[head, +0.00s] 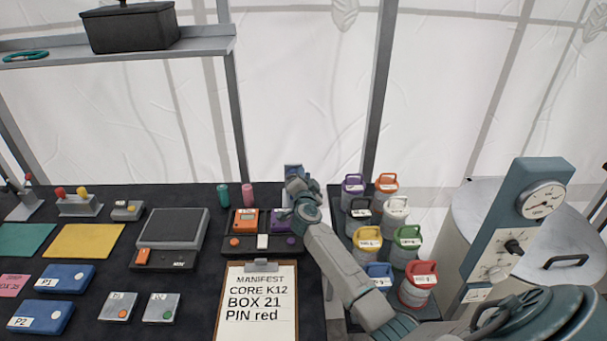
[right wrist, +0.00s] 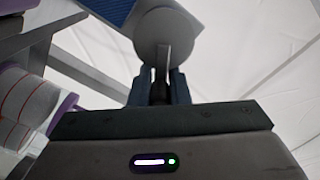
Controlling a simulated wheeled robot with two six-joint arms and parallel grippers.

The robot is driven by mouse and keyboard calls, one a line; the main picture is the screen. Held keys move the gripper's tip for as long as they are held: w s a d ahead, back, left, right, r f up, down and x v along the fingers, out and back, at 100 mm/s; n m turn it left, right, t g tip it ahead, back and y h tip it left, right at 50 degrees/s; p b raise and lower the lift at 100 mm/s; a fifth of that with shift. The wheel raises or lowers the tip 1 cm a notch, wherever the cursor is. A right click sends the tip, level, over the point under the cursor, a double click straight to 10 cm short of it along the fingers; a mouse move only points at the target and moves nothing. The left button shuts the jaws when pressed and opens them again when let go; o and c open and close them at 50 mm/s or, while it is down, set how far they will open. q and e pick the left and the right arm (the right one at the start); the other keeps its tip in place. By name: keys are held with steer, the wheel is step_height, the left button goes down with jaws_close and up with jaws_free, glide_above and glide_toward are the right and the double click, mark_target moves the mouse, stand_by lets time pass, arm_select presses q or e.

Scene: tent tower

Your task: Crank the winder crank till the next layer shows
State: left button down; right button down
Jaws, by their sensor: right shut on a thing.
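My right gripper (head: 296,186) is at the back edge of the dark table, its arm reaching in from the lower right. In the right wrist view its fingers (right wrist: 160,88) are shut on a narrow dark grip in front of a round grey disc (right wrist: 165,36), which looks like the winder crank. A blue ribbed surface (right wrist: 108,10) shows beside the disc. In the head view a small blue and white piece (head: 293,169) shows just behind the gripper; my gripper hides the crank there. No layer can be made out. My left gripper is not in view.
Right of my forearm stand several handled canisters, including a green one (head: 407,238) and a red one (head: 418,285). A manifest clipboard (head: 260,325) and a tray with an orange device (head: 246,221) lie left of it. A gauge panel (head: 520,225) stands at right.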

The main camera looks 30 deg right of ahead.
steer(key=shift+s+d+f+m+p, duration=0.15)
steer(key=shift+f+m+p, duration=0.25)
steer(key=shift+m, duration=0.9)
steer(key=shift+d+f+m+p, duration=0.15)
steer(key=shift+f+m, duration=0.3)
steer(key=shift+m, duration=0.85)
steer(key=shift+f, duration=0.1)
steer(key=c, duration=1.4)
jaws_free()
steer(key=shift+o, duration=0.2)
steer(key=v, duration=1.1)
